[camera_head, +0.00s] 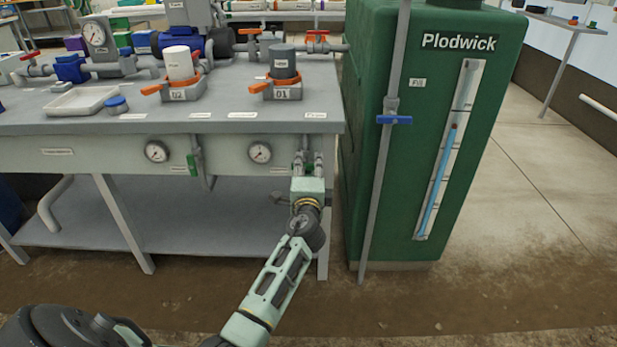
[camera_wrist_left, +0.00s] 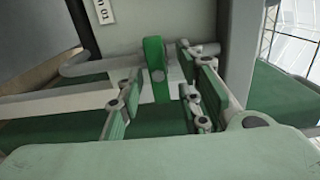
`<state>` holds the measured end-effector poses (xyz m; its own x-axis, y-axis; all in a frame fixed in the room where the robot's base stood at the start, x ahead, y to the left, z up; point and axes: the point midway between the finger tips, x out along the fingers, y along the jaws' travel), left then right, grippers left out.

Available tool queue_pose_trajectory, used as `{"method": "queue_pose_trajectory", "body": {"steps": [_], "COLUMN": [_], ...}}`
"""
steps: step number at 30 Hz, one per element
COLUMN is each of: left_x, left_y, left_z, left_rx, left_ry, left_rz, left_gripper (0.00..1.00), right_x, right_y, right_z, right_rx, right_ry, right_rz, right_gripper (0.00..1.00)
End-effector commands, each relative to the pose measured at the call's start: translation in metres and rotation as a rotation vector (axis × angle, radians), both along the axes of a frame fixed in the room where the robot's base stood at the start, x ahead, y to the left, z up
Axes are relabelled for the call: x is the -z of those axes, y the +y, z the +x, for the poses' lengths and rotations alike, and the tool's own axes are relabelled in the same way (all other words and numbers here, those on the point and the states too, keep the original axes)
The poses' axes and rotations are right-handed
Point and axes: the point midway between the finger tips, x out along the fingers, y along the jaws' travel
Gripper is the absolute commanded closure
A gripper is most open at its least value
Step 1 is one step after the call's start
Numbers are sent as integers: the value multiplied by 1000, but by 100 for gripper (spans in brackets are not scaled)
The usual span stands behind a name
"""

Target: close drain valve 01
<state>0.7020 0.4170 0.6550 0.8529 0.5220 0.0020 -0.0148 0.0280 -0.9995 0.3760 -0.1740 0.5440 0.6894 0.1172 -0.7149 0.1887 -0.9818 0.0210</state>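The green drain valve handle (camera_wrist_left: 155,68) stands upright on a grey pipe in the left wrist view, below a partly cut-off white label (camera_wrist_left: 102,10). My left gripper (camera_wrist_left: 160,82) is open, with its fingers on either side of the handle. I cannot tell whether either finger touches it. In the head view, my left gripper (camera_head: 308,163) is at the right front edge of the bench and largely hides this valve. A second green-handled valve (camera_head: 193,161) hangs under the bench edge between two gauges. My right gripper is not in view.
The grey bench (camera_head: 225,126) carries orange-handled valves on units 02 (camera_head: 182,72) and 01 (camera_head: 283,70), and a white tray (camera_head: 80,103). A green Plodwick tank (camera_head: 420,130) with a grey pipe stands close right of my gripper. Floor at far right is clear.

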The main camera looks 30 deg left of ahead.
Motion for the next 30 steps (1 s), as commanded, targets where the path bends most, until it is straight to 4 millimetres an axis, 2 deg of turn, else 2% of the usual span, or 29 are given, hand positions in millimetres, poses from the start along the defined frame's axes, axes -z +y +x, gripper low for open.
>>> {"method": "queue_pose_trajectory", "body": {"steps": [15, 21, 30], "left_x": [1, 0, 0], "left_y": [-52, -59, -60], "left_z": [-83, -95, -96], "left_rx": [2, 2, 2], "left_ry": [0, -1, -1], "left_rz": [-1, 0, 0], "left_gripper": [67, 67, 67], "right_x": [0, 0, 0], "right_y": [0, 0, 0], "right_z": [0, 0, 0], "right_rx": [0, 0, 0], "right_ry": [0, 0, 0], "right_rz": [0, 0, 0], "right_gripper": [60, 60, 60]}}
